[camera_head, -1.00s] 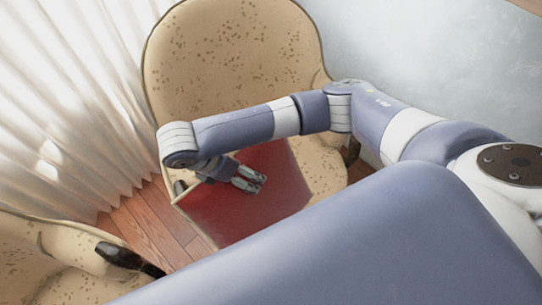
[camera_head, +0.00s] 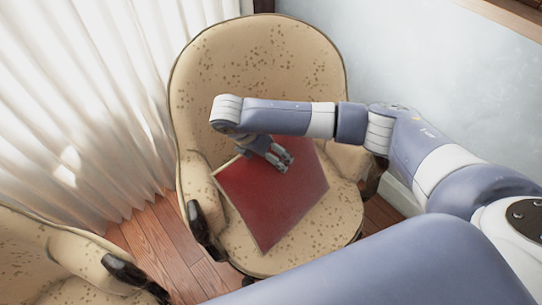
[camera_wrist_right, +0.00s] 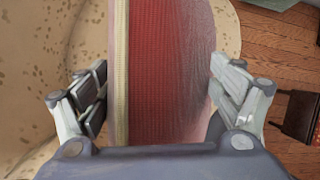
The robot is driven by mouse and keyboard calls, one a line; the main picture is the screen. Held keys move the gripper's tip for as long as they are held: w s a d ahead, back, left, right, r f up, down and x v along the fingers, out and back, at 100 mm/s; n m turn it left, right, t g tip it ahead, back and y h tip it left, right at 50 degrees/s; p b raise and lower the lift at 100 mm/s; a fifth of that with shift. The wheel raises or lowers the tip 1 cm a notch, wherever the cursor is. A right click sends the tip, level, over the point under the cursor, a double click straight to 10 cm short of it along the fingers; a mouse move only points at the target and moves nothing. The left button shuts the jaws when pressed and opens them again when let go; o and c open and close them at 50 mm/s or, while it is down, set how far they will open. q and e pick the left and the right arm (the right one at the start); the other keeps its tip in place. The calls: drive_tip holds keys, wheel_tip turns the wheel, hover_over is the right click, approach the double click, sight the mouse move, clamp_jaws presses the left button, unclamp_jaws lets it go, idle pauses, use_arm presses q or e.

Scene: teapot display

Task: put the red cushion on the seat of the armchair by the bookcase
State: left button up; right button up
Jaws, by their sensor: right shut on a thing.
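The red cushion (camera_head: 268,205) is in the grip of my right gripper (camera_head: 283,160), which is at its upper edge. It appears over the seat of the speckled beige armchair (camera_head: 262,70) and hides much of the seat (camera_head: 335,212). I cannot tell whether it touches the seat. In the right wrist view the cushion (camera_wrist_right: 165,75), with a pale piped edge, stands between the two fingers of my right gripper (camera_wrist_right: 162,92). The beige upholstery lies behind it. My left gripper is not in view.
A second beige armchair (camera_head: 45,255) stands at lower left. A white curtain (camera_head: 75,110) hangs at the left and a pale wall (camera_head: 400,60) is at the right. Wooden floor (camera_head: 160,240) shows between the chairs. A dark wooden piece (camera_wrist_right: 300,115) shows in the wrist view.

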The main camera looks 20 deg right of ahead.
drive_tip(key=shift+w+d, duration=0.55)
drive_tip(key=shift+w, duration=0.2)
drive_tip(key=shift+f, duration=1.75)
drive_tip(key=shift+s, duration=0.1)
drive_tip(key=o, duration=1.7)
drive_tip(key=shift+c, duration=0.2)
drive_tip(key=v, duration=1.2)
drive_tip(key=shift+a, duration=0.15)
drive_tip(key=shift+s+f, duration=0.1)
drive_tip(key=shift+f, duration=0.05)
